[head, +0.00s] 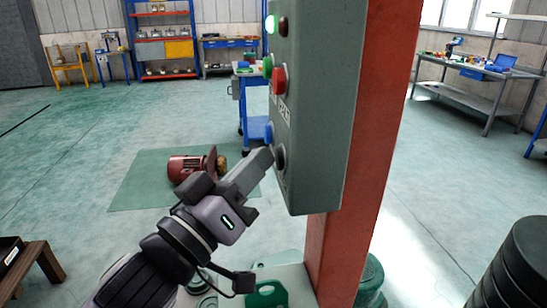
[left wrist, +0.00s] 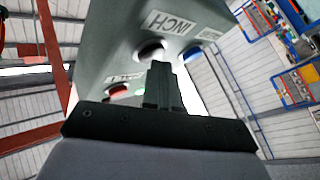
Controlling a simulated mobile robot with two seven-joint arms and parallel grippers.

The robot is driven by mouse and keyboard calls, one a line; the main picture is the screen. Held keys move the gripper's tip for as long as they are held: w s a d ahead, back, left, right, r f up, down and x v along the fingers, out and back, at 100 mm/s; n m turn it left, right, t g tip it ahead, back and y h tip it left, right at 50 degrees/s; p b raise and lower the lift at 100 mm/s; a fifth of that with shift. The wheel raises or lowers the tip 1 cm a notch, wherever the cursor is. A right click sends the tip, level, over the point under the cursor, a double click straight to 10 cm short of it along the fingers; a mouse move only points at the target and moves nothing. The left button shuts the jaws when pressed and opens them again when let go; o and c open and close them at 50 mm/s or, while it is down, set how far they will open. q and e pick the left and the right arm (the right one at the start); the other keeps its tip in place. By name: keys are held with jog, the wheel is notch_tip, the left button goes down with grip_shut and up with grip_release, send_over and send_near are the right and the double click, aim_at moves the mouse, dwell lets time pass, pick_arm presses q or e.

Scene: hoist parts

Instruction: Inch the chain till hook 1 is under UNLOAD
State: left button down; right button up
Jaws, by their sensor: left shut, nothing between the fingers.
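A grey control box (head: 318,110) is fixed to a red post. Its face has a green button (head: 267,67), a red button (head: 279,80), a blue button (head: 268,133) and a black button (head: 280,158). In the left wrist view the black button (left wrist: 151,50) sits beside the INCH label (left wrist: 168,22). My left gripper (head: 266,156) is shut and empty, its tips right at the black button. I cannot tell whether they touch or press it. The chain, hook 1 and the UNLOAD sign are not seen. My right gripper is out of view.
A red motor (head: 190,167) lies on a green mat behind my arm. Black round stacked shapes (head: 515,265) stand at lower right.

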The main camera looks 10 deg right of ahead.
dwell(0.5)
pick_arm(q)
jog(key=shift+a, duration=0.8)
jog(key=shift+a+p, duration=0.1)
jog(key=shift+p, duration=0.2)
jog(key=a+p, duration=0.1)
jog(key=a, duration=0.3)
jog(key=shift+a, duration=0.4)
